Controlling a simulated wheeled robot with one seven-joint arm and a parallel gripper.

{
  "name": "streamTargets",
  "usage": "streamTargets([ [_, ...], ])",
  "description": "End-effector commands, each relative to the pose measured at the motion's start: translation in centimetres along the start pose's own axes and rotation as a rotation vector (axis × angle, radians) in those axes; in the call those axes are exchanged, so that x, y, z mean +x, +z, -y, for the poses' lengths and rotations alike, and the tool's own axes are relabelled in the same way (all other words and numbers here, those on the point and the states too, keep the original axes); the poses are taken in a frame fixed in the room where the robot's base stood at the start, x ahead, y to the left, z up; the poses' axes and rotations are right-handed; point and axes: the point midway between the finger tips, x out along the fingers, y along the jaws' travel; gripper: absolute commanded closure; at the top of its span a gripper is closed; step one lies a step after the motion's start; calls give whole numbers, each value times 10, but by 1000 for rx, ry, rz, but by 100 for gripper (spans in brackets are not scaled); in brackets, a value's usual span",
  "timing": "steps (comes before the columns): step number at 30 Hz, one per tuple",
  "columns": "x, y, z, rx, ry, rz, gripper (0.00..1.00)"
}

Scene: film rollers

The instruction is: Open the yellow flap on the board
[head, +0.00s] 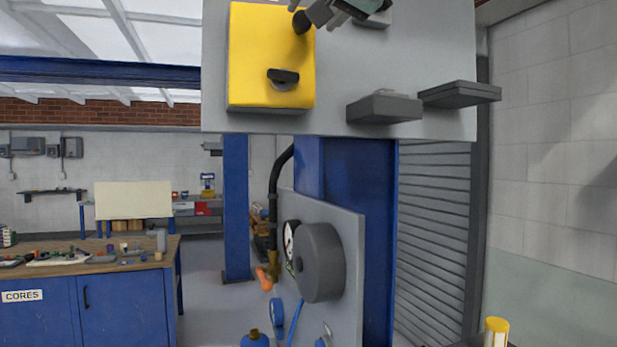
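The yellow flap (255,60) is a boxy yellow panel on the left part of the grey board (430,45), near the top of the head view. It looks closed against the board. A dark handle or latch (283,78) sits on its lower part. What appears to be my gripper (336,13) shows as dark grey parts at the top edge, beside and partly over the flap's upper right corner. Most of it is cut off by the frame. A dark round shape lies by its left end; I cannot tell whether they touch or whether the fingers are open.
Two dark grey ledges (384,107) (460,94) jut from the board's lower right. Below, a blue column (345,190) carries a lower grey panel with a round drum (320,262) and a black hose (273,190). A blue workbench (120,310) stands at left.

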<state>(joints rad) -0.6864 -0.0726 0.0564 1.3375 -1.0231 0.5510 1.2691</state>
Motion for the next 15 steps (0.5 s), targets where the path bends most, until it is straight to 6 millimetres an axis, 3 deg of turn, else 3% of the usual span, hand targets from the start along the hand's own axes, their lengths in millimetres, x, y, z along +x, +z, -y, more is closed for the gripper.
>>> streamTargets([
  [15,-98,2,-1,1,-2,-4,49],
])
